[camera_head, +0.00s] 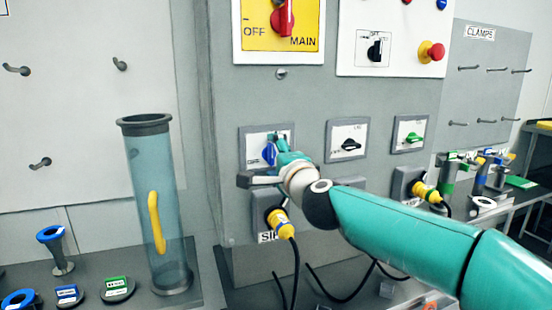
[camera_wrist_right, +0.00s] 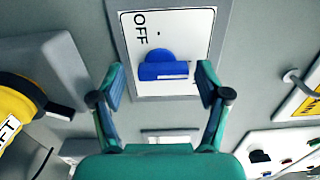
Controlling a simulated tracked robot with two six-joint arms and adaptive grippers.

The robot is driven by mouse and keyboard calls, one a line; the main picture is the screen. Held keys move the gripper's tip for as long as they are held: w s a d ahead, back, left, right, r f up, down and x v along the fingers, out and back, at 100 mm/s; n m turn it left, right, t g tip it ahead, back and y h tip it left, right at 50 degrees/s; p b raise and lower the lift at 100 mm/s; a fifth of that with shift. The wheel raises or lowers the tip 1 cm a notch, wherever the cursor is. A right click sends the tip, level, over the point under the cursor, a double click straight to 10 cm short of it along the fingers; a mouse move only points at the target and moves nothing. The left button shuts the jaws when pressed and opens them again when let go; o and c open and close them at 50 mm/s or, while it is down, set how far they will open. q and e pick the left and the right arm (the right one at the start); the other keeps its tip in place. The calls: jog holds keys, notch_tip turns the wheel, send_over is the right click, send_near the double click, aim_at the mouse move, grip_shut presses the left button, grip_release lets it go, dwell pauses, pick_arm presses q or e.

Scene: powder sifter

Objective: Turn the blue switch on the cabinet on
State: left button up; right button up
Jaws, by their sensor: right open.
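The blue switch (camera_head: 268,154) is on a white plate in a grey frame, low on the left part of the grey cabinet (camera_head: 290,95). My right gripper (camera_head: 265,161) is in front of it and partly covers its plate in the head view. In the right wrist view, the blue switch (camera_wrist_right: 165,70) lies between the two fingers of my open right gripper (camera_wrist_right: 162,82). Gaps show on both sides, so the fingers look apart from it. "OFF" is printed on the plate beside the switch. My left gripper is not in view.
A black switch (camera_head: 350,145) and a green switch (camera_head: 414,137) are in line to the right. A yellow plug (camera_head: 281,224) with a black cable is just below my gripper. The red main switch (camera_head: 283,18) is above. A clear tube (camera_head: 157,205) stands at left.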

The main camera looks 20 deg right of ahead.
jog(key=s, duration=1.2)
jog(key=shift+d, duration=0.2)
